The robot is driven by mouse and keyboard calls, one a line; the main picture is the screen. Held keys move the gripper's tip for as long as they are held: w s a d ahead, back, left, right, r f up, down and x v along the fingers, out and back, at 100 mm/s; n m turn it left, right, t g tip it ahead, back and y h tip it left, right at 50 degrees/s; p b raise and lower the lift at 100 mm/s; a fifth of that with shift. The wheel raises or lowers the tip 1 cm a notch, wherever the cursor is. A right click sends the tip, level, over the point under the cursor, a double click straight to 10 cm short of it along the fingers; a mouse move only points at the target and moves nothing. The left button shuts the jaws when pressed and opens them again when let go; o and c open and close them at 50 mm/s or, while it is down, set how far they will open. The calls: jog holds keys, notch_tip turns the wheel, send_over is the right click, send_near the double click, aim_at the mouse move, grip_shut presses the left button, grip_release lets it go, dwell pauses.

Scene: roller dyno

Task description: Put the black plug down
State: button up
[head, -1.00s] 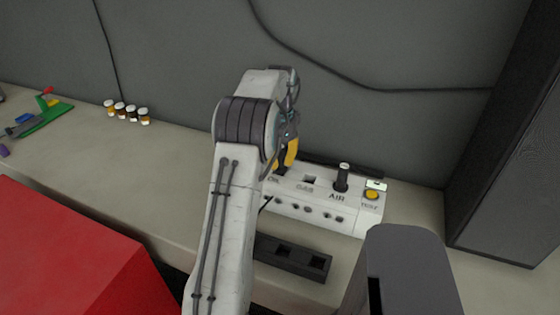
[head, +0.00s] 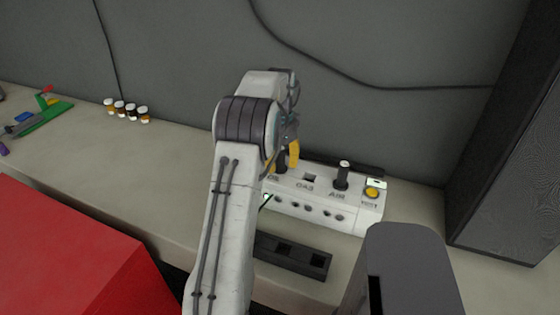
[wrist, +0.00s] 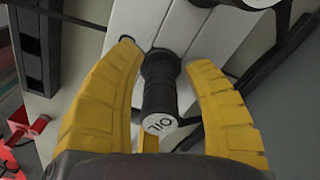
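The black plug (wrist: 160,90) has a white end marked OIL. In the wrist view it stands between my gripper's yellow fingers (wrist: 163,62), with a gap on each side. My gripper is open around it. In the head view the plug (head: 281,162) is partly hidden by my gripper (head: 290,155). It stands at the oil position of the white panel (head: 325,207); its seat is hidden. A second black plug (head: 342,178) stands upright at AIR. The GAS socket (head: 310,178) is empty.
A black rack with square holes (head: 290,255) lies in front of the panel. A yellow button (head: 372,193) is at the panel's right end. Several small jars (head: 125,111) stand at the back left. A red block (head: 65,255) is at the front left.

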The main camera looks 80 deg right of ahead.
notch_tip(320, 180, up, 13)
jog(key=p, duration=0.2)
jog(key=shift+d+f+p, duration=0.1)
jog(key=shift+f+p, duration=0.1)
jog(key=shift+p, duration=0.2)
jog(key=shift+r, duration=0.1)
dwell(0.3)
